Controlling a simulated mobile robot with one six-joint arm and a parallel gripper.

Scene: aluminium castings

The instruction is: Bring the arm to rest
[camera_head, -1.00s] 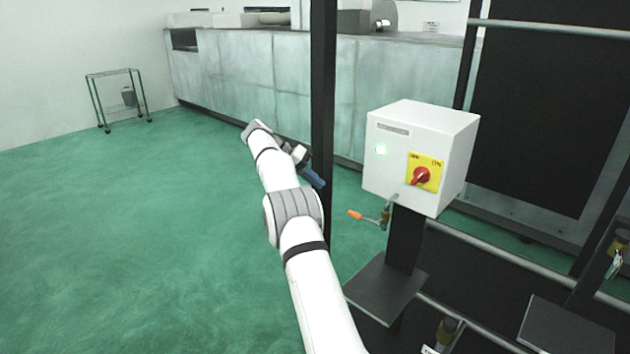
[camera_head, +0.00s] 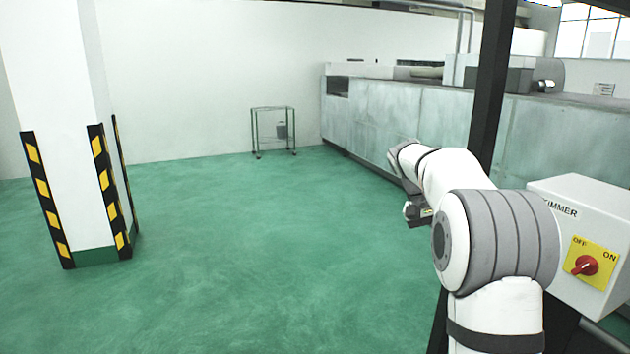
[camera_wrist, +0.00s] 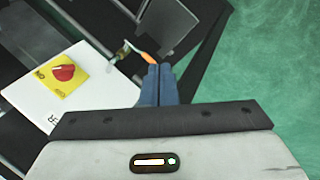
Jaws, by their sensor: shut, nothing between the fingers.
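My arm rises from the lower right in the head view and bends at a grey-banded joint. Its wrist end is beyond the bend, over the green floor, and my gripper's fingers cannot be made out there. In the wrist view my gripper (camera_wrist: 159,72) shows two blue fingers pressed together, with nothing between them. The white control box (camera_head: 570,200) stands right of my arm, partly hidden by it. Its red rotary switch (camera_head: 585,265) sits on a yellow OFF/ON plate. In the wrist view the box (camera_wrist: 100,95) lies left of the fingers.
A dark post (camera_head: 490,90) stands just behind my arm. An orange-handled valve (camera_wrist: 143,54) shows beyond the fingertips. A striped pillar (camera_head: 60,130) stands left, a small wire cart (camera_head: 273,130) at the back, a long grey machine (camera_head: 450,130) behind. The green floor (camera_head: 270,240) between is clear.

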